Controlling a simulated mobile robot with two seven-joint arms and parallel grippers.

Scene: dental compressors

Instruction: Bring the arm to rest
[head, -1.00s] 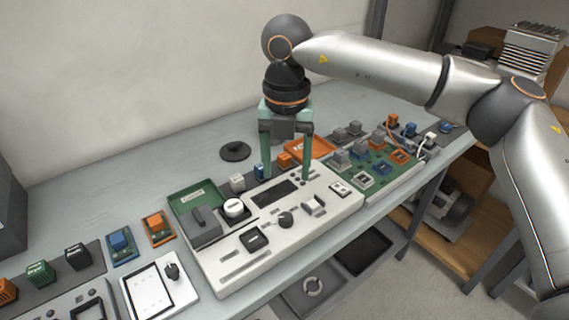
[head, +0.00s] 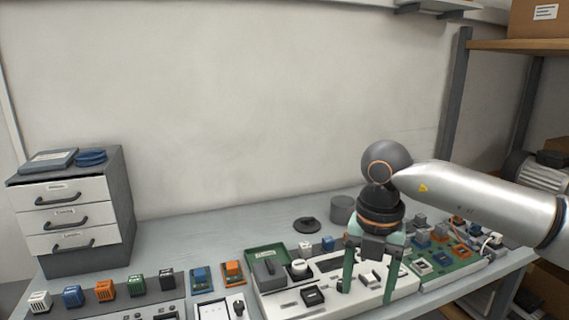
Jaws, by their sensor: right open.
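My right arm comes in from the right in the head view. Its gripper (head: 367,290) points down with its two green fingers apart and nothing between them. The fingers are in front of or over the right part of the white control panel (head: 331,306); I cannot tell whether they touch it. My left gripper is not in view.
The workbench (head: 215,232) holds a green circuit board (head: 446,266) at right and a row of coloured blocks (head: 105,290) at left. A drawer unit (head: 68,212) stands at the back left. A black disc (head: 306,225) and a grey cylinder (head: 342,209) lie behind the panel.

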